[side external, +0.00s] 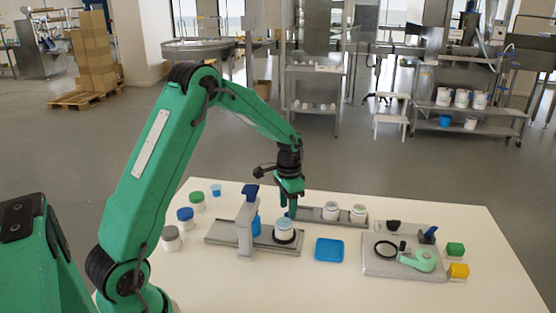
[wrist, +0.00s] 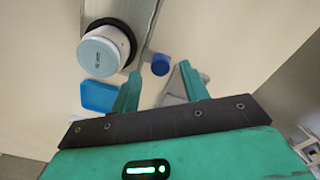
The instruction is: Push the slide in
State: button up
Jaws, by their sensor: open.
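A white jar with a pale blue top (side external: 284,226) stands in a black ring on the grey slide rail (side external: 218,236); the jar also shows in the wrist view (wrist: 102,52). A grey post (side external: 245,228) with a blue lever (side external: 250,191) stands over the rail, with a blue cylinder (side external: 256,226) beside it. My gripper (side external: 291,204) is above and behind the jar, its fingers open and empty. In the wrist view, a blue knob (wrist: 160,64) appears just beyond my fingertips (wrist: 160,76); contact cannot be told.
Another grey rail (side external: 318,215) with two white jars (side external: 345,212) lies behind. A blue tray (side external: 329,250) is in front right. A grey board (side external: 380,268) holds a green tape dispenser (side external: 420,260). Lidded jars (side external: 186,217) stand at left. The front table is clear.

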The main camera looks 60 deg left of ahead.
jog(key=shift+f, duration=1.25)
grip_shut()
